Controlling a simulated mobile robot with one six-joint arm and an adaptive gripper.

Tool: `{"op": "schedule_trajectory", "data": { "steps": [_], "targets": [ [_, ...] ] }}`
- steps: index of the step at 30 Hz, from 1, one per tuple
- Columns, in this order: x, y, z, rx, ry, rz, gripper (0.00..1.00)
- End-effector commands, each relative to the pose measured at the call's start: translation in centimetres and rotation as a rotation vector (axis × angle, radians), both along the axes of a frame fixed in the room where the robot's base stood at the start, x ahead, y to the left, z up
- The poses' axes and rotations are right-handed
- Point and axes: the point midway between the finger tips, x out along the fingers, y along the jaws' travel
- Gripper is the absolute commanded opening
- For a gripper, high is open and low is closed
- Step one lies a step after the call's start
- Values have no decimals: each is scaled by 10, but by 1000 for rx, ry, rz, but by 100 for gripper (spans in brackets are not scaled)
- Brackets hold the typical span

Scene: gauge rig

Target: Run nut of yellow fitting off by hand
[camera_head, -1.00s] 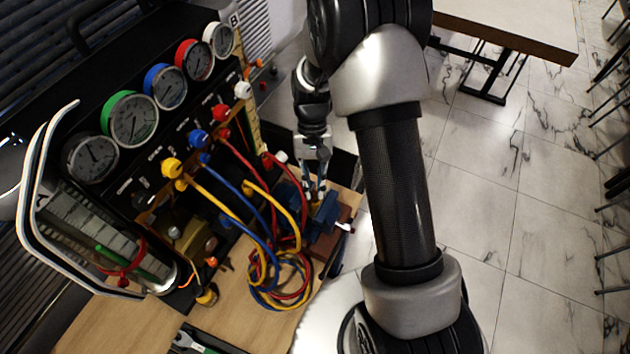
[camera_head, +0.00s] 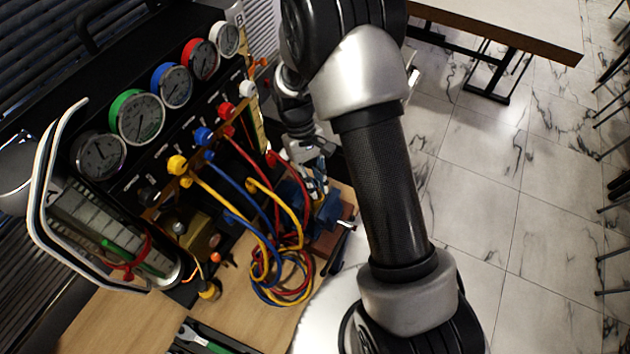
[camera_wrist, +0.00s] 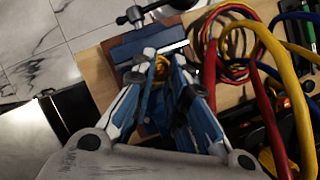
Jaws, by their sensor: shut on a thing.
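In the wrist view a small yellow brass-coloured fitting (camera_wrist: 160,66) shows between my fingertips, in front of the blue vise (camera_wrist: 150,40). My gripper (camera_wrist: 163,72) is shut on it, with blue-and-white fingers on both sides. The fingers hide most of the fitting, and I cannot tell its nut from its body. In the head view my gripper (camera_head: 318,184) reaches down beside the blue vise (camera_head: 331,210) at the bench's right end. The fitting cannot be made out there.
Yellow, blue and red hoses (camera_head: 279,272) lie coiled on the wooden bench (camera_head: 240,318), left of the vise. The gauge panel (camera_head: 136,118) with several coloured dials stands to the left. In the wrist view hoses (camera_wrist: 295,90) pass close on the right.

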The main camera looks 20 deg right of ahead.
Motion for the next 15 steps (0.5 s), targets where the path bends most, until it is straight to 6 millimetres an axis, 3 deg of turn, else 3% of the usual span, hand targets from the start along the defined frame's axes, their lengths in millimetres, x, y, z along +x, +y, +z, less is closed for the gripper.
{"op": "schedule_trajectory", "data": {
  "steps": [8, 9, 15],
  "targets": [
    [0, 0, 0, 0, 0, 0, 0],
    [0, 0, 0, 0, 0, 0, 15],
    [0, 0, 0, 0, 0, 0, 28]
  ]
}}
